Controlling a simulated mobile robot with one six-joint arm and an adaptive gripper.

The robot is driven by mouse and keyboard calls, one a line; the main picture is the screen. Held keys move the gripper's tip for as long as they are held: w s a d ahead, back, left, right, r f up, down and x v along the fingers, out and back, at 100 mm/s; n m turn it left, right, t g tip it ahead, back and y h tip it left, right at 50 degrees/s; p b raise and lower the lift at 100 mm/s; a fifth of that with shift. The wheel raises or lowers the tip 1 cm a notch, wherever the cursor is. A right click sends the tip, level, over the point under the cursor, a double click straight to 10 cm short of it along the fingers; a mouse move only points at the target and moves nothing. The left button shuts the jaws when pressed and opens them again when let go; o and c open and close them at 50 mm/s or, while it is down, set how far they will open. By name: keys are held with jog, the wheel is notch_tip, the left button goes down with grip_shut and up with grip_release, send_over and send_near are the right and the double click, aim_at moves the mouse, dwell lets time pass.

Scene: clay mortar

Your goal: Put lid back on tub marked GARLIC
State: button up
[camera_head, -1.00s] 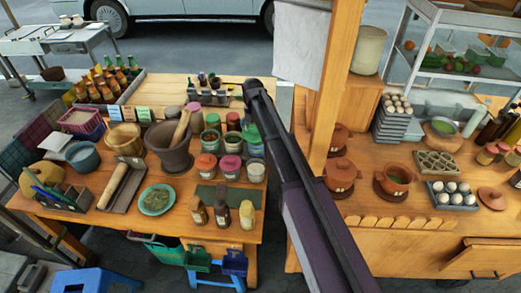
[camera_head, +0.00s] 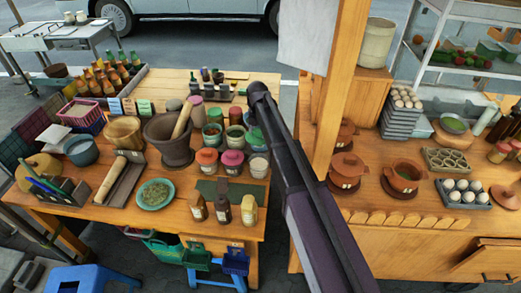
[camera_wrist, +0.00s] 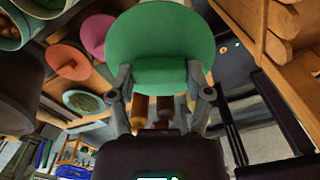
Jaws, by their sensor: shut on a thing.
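A round green lid (camera_wrist: 160,32) fills the top middle of the wrist view. My gripper (camera_wrist: 160,74) is shut on its raised grip, one finger on each side. In the head view my arm hides the gripper. A group of tubs stands on the left table, with an orange-lidded tub (camera_head: 207,160), a pink-lidded tub (camera_head: 232,161) and a pale-topped tub (camera_head: 258,167) in front. No label reading GARLIC is legible.
A stone mortar with pestle (camera_head: 171,147) stands left of the tubs. Several bottles, including a brown one (camera_head: 222,209), stand in front. A wooden post (camera_head: 345,85) rises close to the right of my arm. Clay pots (camera_head: 347,170) stand on the right counter.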

aim_at(259, 138)
jog(key=shift+m, duration=0.5)
jog(key=f+b, duration=0.2)
jog(key=f, duration=0.1)
jog(key=f+b, duration=0.2)
jog(key=shift+d+f, duration=0.2)
jog(key=shift+f, duration=0.2)
jog(key=shift+f+b, duration=0.1)
jog(key=shift+b, duration=0.25)
notch_tip(259, 138, down, 6)
jog(key=b, duration=0.6)
jog(key=shift+s+f, duration=0.1)
jog(key=shift+f, duration=0.15)
dwell(1.9)
jog(key=o, duration=1)
jog(key=shift+c, duration=0.2)
